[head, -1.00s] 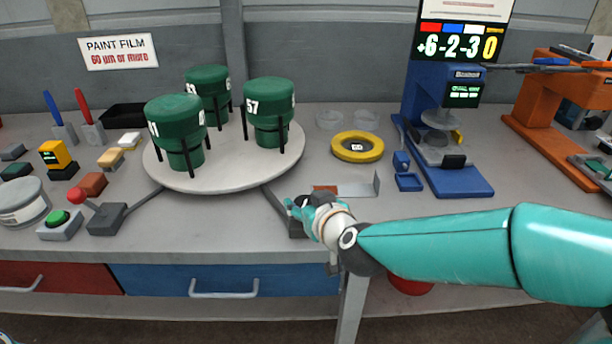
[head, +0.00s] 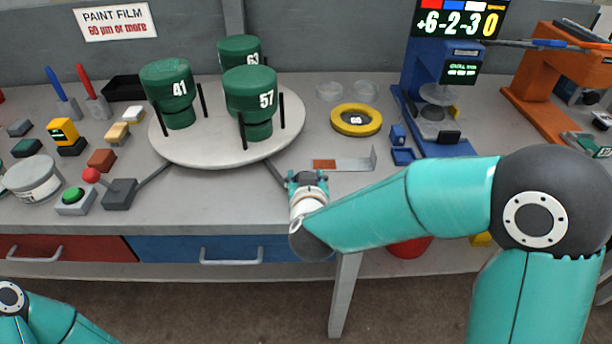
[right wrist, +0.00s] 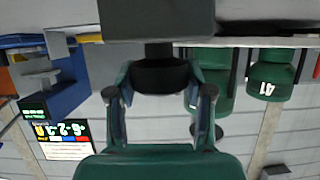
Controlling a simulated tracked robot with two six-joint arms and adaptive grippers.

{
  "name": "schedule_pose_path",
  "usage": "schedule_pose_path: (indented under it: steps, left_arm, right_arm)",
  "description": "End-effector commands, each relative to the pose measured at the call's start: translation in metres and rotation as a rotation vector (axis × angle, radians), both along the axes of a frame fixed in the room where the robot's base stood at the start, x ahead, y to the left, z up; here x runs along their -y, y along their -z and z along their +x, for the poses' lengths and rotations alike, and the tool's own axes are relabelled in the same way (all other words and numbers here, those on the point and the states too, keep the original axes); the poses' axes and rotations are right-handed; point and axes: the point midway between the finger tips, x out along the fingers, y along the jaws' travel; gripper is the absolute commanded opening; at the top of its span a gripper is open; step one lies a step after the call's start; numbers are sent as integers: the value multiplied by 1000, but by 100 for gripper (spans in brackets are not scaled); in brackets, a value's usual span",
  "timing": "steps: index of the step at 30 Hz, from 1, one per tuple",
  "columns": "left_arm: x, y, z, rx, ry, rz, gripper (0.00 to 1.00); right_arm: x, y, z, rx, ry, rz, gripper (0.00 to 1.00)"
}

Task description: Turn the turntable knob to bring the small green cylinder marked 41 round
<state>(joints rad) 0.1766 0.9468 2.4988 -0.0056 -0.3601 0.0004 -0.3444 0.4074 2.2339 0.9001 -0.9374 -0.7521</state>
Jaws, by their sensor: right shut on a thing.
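The green cylinder marked 41 (head: 171,95) stands at the left of the round pale turntable (head: 205,150), its number facing me. Green cylinders marked 57 (head: 251,104) and 63 (head: 240,50) stand at the front right and the back; black posts rise beside them. In the head view my right gripper (head: 307,178) is at the turntable's front right, at the end of a dark bar, and hides most of the knob. The right wrist view shows its fingers shut around the dark knob (right wrist: 158,76); cylinder 41 (right wrist: 272,80) is also there, upside down. My left gripper is out of view.
A yellow ring (head: 356,119) and a bent metal strip (head: 345,163) lie right of the turntable. A blue measuring stand (head: 440,110) is farther right. A green button box (head: 75,201) and a red-knobbed lever (head: 92,175) are at the left.

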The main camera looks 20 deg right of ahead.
Motion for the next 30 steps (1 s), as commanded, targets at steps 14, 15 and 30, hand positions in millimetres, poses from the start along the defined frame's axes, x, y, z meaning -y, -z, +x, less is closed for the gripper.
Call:
schedule_pose_path:
  steps: [14,15,30]
  left_arm:
    - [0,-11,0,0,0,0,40]
    - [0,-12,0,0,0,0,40]
    - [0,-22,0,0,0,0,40]
  right_arm:
    - [-1,1,-1,-7,69,0,17]
    - [-1,1,-1,-6,75,0,17]
    - [-1,1,-1,-7,151,0,17]
